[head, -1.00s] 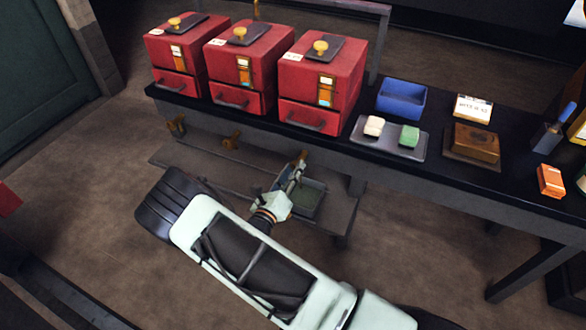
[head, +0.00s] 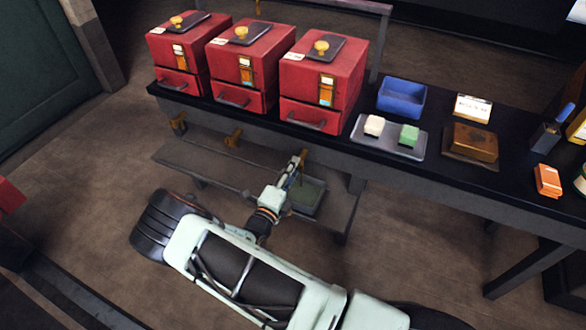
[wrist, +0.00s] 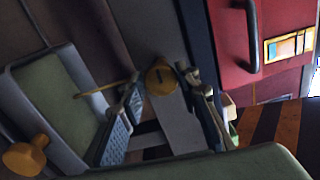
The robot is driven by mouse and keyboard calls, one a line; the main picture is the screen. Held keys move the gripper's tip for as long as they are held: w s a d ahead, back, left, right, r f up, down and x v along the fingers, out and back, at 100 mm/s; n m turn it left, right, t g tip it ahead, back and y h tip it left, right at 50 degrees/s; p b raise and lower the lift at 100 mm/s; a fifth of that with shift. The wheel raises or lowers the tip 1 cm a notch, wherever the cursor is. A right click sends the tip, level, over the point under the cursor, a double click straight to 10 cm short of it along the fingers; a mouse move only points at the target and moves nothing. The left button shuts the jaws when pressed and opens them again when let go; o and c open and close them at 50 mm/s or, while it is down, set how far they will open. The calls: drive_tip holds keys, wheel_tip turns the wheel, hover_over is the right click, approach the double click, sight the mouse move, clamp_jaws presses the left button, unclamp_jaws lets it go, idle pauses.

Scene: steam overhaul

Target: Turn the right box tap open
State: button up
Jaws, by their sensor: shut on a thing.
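Three red boxes stand in a row on the bench; the right box (head: 322,82) has a yellow knob on its lid and a level window in front. Below it, at the bench's front edge, is the right box tap (head: 303,157), brass-yellow. My gripper (head: 295,172) is at this tap and shut on it. In the wrist view the round yellow tap end (wrist: 160,77) shows between the far ends of my gripper's fingers (wrist: 160,105). The fingers hide part of the tap, so its exact turn is unclear.
A tray with a greenish inside (head: 309,197) sits on the low shelf (head: 215,172) below the tap. The middle tap (head: 234,138) and left tap (head: 178,122) are further left. A blue bin (head: 402,97) and a sponge tray (head: 376,146) stand right of the boxes.

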drive_tip(key=shift+d+n, duration=0.1)
drive_tip(key=shift+n, duration=0.4)
drive_tip(key=o, duration=1.2)
drive_tip(key=shift+c, duration=0.2)
drive_tip(key=v, duration=1.2)
